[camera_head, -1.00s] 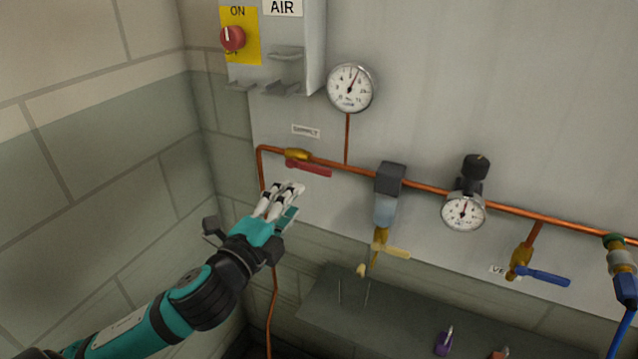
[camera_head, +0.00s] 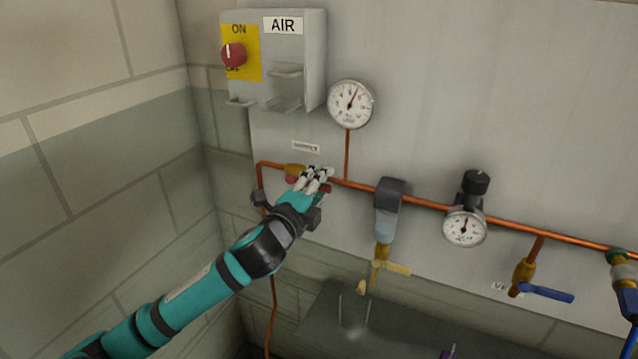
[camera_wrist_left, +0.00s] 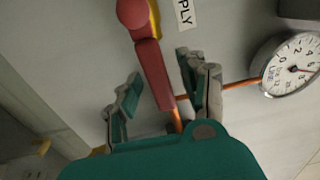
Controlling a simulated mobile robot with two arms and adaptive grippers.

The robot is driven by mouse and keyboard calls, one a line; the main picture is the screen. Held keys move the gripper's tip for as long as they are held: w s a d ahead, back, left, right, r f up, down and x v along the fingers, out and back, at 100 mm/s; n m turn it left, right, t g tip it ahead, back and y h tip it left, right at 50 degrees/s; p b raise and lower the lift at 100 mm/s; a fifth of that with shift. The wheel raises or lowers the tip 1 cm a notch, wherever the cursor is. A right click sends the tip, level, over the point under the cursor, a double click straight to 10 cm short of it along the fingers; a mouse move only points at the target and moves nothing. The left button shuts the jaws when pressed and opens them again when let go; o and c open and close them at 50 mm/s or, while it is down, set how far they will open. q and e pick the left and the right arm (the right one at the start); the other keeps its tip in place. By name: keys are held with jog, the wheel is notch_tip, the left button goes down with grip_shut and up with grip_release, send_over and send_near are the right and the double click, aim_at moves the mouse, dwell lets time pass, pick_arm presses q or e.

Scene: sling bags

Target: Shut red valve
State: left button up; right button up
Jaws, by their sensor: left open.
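The red valve handle (camera_wrist_left: 153,74) lies along the copper pipe under the supply label, on a brass body (camera_head: 294,169). In the head view my left gripper (camera_head: 318,178) covers most of the handle, and a bit of red shows at its right (camera_head: 326,189). In the left wrist view the handle reaches between the spread fingers of my left gripper (camera_wrist_left: 160,95). The gripper is open; I cannot tell whether a finger touches the handle. My right gripper is out of view.
A pressure gauge (camera_head: 351,104) stands above the pipe. To the right are a filter unit (camera_head: 386,205), a yellow-handled valve (camera_head: 392,267), a second gauge (camera_head: 465,226) and a blue-handled valve (camera_head: 546,293). A grey AIR box (camera_head: 297,60) with a red knob (camera_head: 234,55) is above.

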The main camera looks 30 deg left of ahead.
pick_arm(q)
grip_shut()
jog(key=shift+w+f, duration=0.15)
dwell(0.4)
